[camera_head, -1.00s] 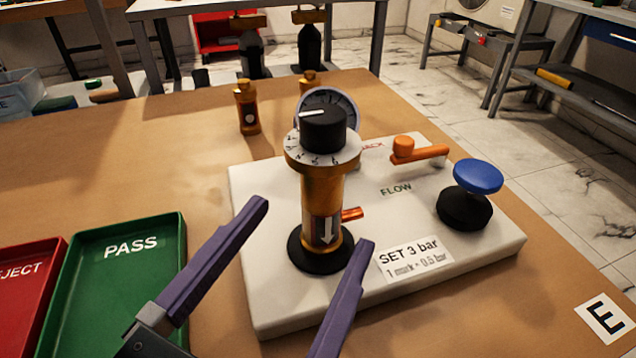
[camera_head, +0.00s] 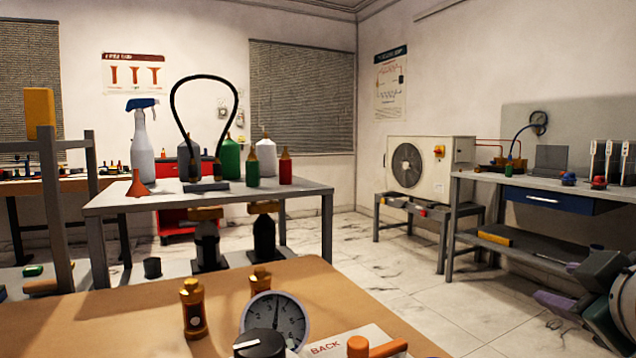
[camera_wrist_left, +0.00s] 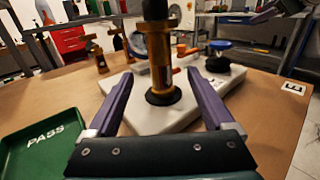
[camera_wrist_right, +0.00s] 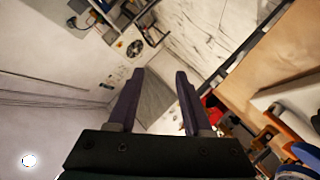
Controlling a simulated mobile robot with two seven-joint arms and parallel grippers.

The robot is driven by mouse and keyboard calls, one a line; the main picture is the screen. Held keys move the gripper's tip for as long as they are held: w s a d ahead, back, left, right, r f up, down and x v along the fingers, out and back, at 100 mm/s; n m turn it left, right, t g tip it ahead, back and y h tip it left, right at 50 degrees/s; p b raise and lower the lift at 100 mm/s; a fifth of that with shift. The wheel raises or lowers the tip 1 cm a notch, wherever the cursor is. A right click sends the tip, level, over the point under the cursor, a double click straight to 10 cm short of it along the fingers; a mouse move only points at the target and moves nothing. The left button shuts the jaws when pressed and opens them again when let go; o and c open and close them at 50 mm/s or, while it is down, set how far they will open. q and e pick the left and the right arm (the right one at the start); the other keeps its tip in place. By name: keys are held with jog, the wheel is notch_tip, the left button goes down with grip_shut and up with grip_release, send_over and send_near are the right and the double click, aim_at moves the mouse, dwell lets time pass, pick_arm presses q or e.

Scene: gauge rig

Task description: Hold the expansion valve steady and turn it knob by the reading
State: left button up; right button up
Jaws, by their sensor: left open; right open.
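The expansion valve's black knob (camera_head: 260,343), with a white mark, shows at the bottom edge of the head view. The round pressure gauge (camera_head: 278,316) stands just behind it, its needle pointing roughly up. In the left wrist view the brass valve body (camera_wrist_left: 157,50) stands upright on its black foot on the white rig base (camera_wrist_left: 122,112). My left gripper (camera_wrist_left: 160,76) is open, its purple fingers either side of the valve's line and short of it. My right gripper (camera_head: 568,288) is open and empty, raised at the right edge of the head view, away from the valve.
An orange lever (camera_head: 375,347) stands right of the knob. A brass fitting (camera_head: 194,308) stands on the brown bench left of the gauge. The green PASS tray (camera_wrist_left: 40,140) lies left of the rig. A grey table (camera_head: 215,200) with bottles stands behind.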

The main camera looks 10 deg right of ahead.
jog(key=w+a+r+n+t+y, duration=0.2)
jog(key=a+r+n+t+y, duration=0.2)
jog(key=a+r+n+y, duration=0.6)
jog(key=w+a+r+n+t+y, duration=0.2)
jog(key=a+r+n+t+y, duration=0.35)
jog(key=a+r, duration=0.75)
jog(key=s+a+r+n+g+y, duration=0.2)
jog(key=s+a+n+g+y, duration=0.4)
jog(key=n+g, duration=0.5)
jog(key=s+a+r+n+g+y, duration=0.2)
jog(key=s+a+n+g+y, duration=0.3)
jog(key=a+n+g, duration=0.55)
jog(key=s+f+n+g+h, duration=0.2)
jog(key=s+f+n+h, duration=0.2)
jog(key=f+n+h, duration=0.25)
pick_arm(q)
jog(key=shift+w, duration=0.1)
jog(key=shift+w+d, duration=0.15)
jog(key=shift+w, duration=0.1)
jog(key=x, duration=0.9)
jog(key=shift+w, duration=0.15)
pick_arm(e)
jog(key=w+d+f+n+t+h, duration=0.2)
jog(key=d+f+n+h, duration=0.1)
jog(key=d+f+h, duration=0.4)
jog(key=d+h, duration=0.3)
jog(key=shift+w+t+h, duration=0.3)
jog(key=shift+w+h, duration=0.05)
jog(key=shift+h, duration=0.05)
jog(key=shift+d, duration=0.1)
